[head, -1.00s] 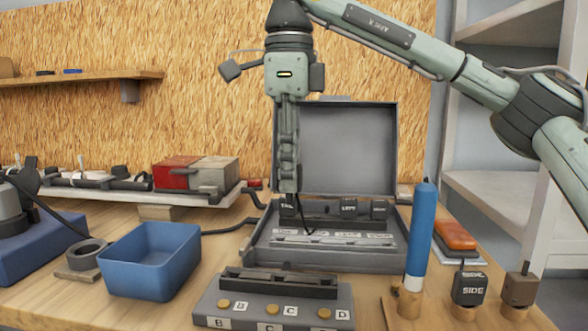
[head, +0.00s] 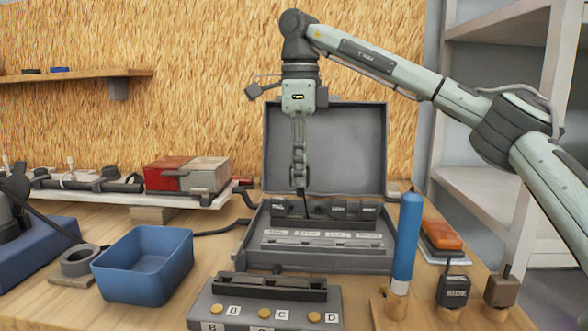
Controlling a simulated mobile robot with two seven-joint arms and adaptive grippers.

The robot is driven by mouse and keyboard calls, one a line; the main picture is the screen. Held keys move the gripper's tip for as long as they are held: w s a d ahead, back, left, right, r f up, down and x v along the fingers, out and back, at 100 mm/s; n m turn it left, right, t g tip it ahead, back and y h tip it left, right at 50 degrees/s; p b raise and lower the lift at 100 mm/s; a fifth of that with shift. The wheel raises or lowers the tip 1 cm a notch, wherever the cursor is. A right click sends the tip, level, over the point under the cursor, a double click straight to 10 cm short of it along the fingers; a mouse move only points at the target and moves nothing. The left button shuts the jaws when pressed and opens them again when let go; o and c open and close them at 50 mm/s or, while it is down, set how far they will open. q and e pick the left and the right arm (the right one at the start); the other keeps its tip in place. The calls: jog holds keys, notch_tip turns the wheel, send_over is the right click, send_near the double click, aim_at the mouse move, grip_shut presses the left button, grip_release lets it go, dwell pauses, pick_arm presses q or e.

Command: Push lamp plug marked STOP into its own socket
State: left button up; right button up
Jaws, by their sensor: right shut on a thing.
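An open grey case (head: 255,235) stands on the bench with its lid (head: 325,150) raised. A row of dark plugs stands along its back, with a plug (head: 278,208) at the left end and other plugs (head: 339,209) to the right. A pale strip with small labels (head: 322,240) lies in front of them; its words are too small to read. My right gripper (head: 301,186) points down from above and is shut on a dark plug (head: 311,208) in the row. The STOP mark cannot be made out, and the plug's lower end is hidden. My left gripper is out of view.
A grey block (head: 205,308) with brass knobs and letter labels stands in front of the case. A blue bin (head: 145,265) is at left. A blue-and-white cylinder (head: 407,235), a SIDE plug (head: 454,291) and a brown plug (head: 502,290) stand at right.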

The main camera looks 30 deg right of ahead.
jog(key=w+d+f, duration=0.1)
jog(key=w+d, duration=0.3)
jog(key=w, duration=0.1)
jog(key=shift+d+f, duration=0.15)
jog(key=shift+d, duration=0.2)
jog(key=shift+s, duration=0.1)
jog(key=shift+f+b, duration=0.45)
jog(key=shift+f, duration=1.3)
jog(key=shift+f, duration=0.2)
jog(key=shift+f, duration=0.3)
jog(key=shift+f, duration=0.5)
jog(key=shift+f, duration=0.2)
jog(key=shift+f, duration=0.4)
